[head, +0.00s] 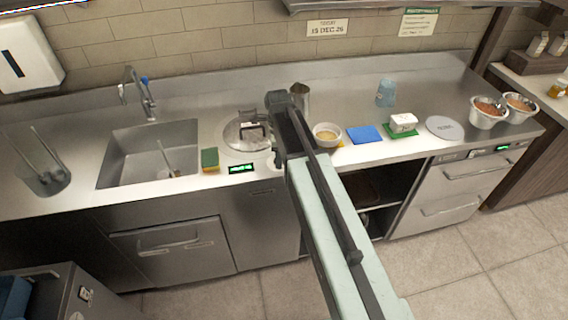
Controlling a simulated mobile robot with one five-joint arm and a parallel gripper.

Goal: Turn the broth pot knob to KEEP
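The broth pot (245,132) is sunk in the steel counter left of my arm, with a round lid and a dark handle on top. A small display with green digits (241,169) sits at the counter's front edge below it. I cannot make out the pot's knob or its marks; my arm covers part of the counter edge there. My arm reaches over the counter just right of the pot.
A sink (150,152) and a green-yellow sponge (210,159) are to the left. A metal jug (300,95) stands behind my arm. A sauce bowl (327,134), a blue cloth (364,134) and a white box (403,122) are to the right.

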